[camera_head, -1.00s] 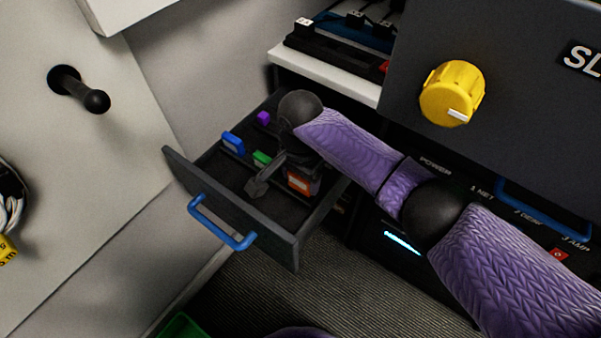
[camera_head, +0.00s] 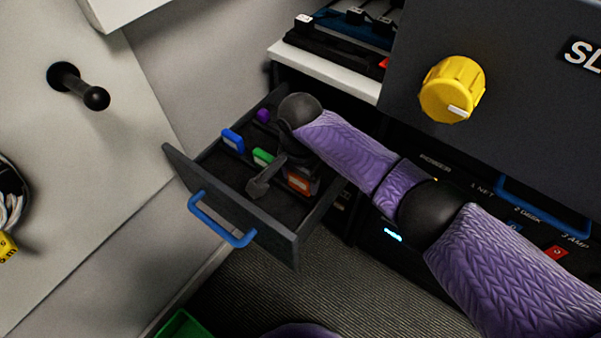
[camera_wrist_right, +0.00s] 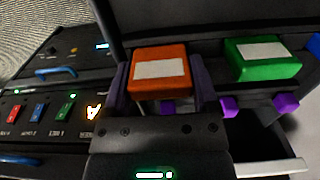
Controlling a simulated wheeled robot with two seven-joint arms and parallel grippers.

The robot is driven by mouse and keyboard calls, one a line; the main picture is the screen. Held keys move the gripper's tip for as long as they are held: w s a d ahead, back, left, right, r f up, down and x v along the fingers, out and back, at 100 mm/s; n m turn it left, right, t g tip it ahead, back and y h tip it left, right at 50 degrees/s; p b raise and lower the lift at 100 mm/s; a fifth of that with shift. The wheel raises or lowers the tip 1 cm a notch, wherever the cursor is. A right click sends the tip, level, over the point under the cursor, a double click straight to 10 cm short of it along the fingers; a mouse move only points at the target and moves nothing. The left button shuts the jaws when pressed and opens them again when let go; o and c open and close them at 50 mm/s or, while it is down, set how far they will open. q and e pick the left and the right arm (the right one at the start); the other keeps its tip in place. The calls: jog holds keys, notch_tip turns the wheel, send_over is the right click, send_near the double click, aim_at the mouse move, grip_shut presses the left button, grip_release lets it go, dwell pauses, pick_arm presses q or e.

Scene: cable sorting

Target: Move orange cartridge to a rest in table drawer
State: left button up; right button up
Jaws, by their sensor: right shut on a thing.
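The orange cartridge (camera_head: 301,182) with a white label is in the open table drawer (camera_head: 270,228), at its right side. My right gripper (camera_head: 284,178) is over the drawer and shut on it. In the right wrist view the orange cartridge (camera_wrist_right: 160,72) sits between the two fingers of my right gripper (camera_wrist_right: 160,86), label facing the camera. A green cartridge (camera_head: 262,157) is just left of it, apart from it, and a blue cartridge (camera_head: 232,141) is farther left. The orange cartridge's underside is hidden, so I cannot tell whether it touches a rest. My left gripper is not in view.
A small purple piece (camera_head: 263,116) lies at the drawer's back. The drawer front has a blue handle (camera_head: 222,222). A dark panel with a yellow knob (camera_head: 451,89) stands to the right. The drawer floor's front part looks clear.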

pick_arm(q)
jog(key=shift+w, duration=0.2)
pick_arm(e)
jog(key=shift+f, duration=0.1)
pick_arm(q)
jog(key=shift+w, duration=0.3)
pick_arm(e)
jog(key=shift+f, duration=0.15)
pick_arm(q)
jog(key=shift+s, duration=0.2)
pick_arm(e)
jog(key=shift+f, duration=0.2)
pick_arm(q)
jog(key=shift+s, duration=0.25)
